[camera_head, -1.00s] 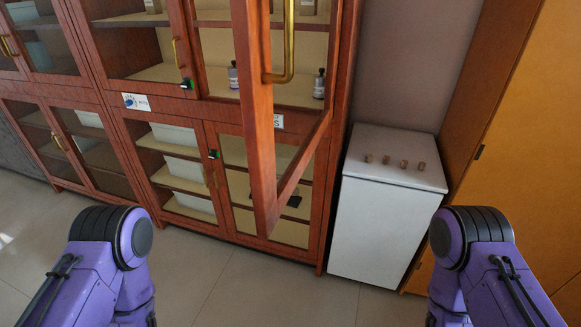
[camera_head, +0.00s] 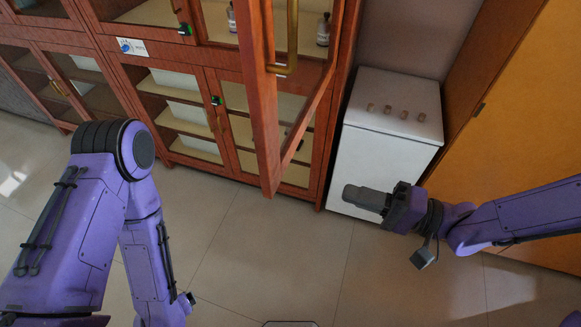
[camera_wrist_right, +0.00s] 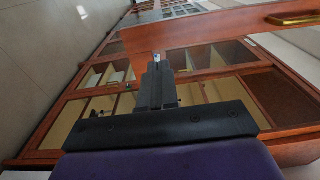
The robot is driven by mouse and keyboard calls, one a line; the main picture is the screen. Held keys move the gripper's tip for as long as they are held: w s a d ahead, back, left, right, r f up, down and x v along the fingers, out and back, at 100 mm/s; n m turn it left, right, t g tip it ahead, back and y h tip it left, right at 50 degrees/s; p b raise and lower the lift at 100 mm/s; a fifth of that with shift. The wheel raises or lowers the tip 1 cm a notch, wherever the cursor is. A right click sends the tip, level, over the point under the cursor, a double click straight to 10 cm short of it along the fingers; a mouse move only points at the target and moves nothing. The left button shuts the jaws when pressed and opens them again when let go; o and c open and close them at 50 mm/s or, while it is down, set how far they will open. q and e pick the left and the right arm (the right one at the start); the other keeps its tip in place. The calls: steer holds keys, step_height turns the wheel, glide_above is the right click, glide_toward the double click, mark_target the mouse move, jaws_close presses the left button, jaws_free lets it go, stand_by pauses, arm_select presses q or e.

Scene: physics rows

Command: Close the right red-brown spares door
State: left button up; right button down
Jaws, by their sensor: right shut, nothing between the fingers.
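The right red-brown spares door (camera_head: 262,120) stands wide open, swung out from the cabinet in the head view. Its frame is red-brown, with a brass handle (camera_head: 291,40) near the top of the picture. In the right wrist view the door (camera_wrist_right: 215,32) crosses the upper part, with its handle (camera_wrist_right: 296,19) at the upper right. My right gripper (camera_head: 350,192) is shut and empty, to the right of the door's lower end and apart from it in the head view. Its shut fingers (camera_wrist_right: 157,68) show in the right wrist view. My left gripper is out of view.
A white cabinet (camera_head: 375,160) with several small knobs on top stands right of the tall cabinet, behind my right gripper. An orange-yellow panel (camera_head: 510,130) is at the right. Glass-fronted lower doors (camera_head: 180,110) are shut. The tiled floor (camera_head: 270,255) in front is clear.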

steer(key=b, duration=0.4)
glide_toward(274, 171)
steer(key=p+x, duration=0.2)
steer(key=x, duration=0.4)
steer(key=shift+w+a, duration=0.2)
steer(key=shift+a, duration=0.25)
steer(key=shift+f, duration=0.1)
